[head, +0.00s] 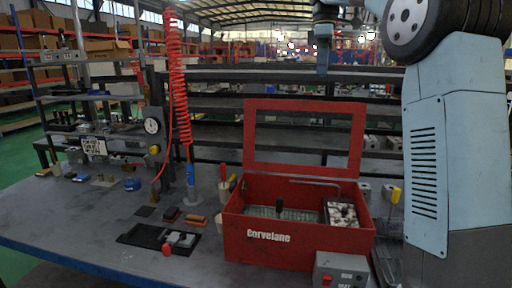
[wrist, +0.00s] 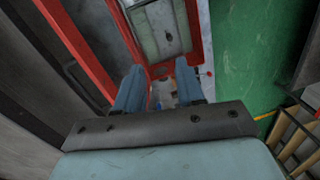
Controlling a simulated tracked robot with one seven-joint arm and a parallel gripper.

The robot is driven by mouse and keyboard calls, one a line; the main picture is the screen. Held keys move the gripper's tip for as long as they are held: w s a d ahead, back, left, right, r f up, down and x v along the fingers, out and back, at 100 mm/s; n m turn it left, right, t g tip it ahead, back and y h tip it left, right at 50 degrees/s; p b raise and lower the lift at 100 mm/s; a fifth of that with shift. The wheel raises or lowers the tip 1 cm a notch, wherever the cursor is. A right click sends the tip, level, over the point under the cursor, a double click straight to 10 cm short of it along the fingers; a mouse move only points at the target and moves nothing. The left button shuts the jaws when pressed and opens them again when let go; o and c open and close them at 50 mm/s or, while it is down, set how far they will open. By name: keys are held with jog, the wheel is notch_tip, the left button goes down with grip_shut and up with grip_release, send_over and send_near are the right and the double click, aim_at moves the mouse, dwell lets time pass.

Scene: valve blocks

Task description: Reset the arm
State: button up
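My gripper (head: 322,58) hangs at the top of the head view, pointing down, above and behind the raised lid of the red box. In the wrist view its two blue fingers (wrist: 160,78) stand apart with a gap between them and nothing held. My light blue arm (head: 440,150) rises along the right side of the head view. The red Corvelane box (head: 290,240) stands on the grey workbench (head: 60,215) with its framed lid (head: 303,171) up. The wrist view shows red framing (wrist: 75,45) beside the fingers.
A coiled red hose (head: 180,90) hangs left of the box. A black tray with a valve part (head: 180,240) lies on the bench. A grey switch box (head: 340,270) stands in front of the red box. Dark shelf rails (head: 220,103) run behind.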

jog(key=s+d+f+m+t, duration=0.1)
jog(key=s+f+m+t, duration=0.2)
jog(key=s, duration=0.6)
jog(key=s+d+f+m+t, duration=0.1)
jog(key=s+f+m, duration=0.25)
jog(key=s, duration=0.55)
jog(key=s+d+f+m+t, duration=0.2)
jog(key=s+f+m, duration=0.5)
jog(key=s+f, duration=0.8)
jog(key=shift+s+d+f+m+t, duration=0.3)
jog(key=shift+s+t, duration=0.2)
jog(key=shift+s, duration=0.3)
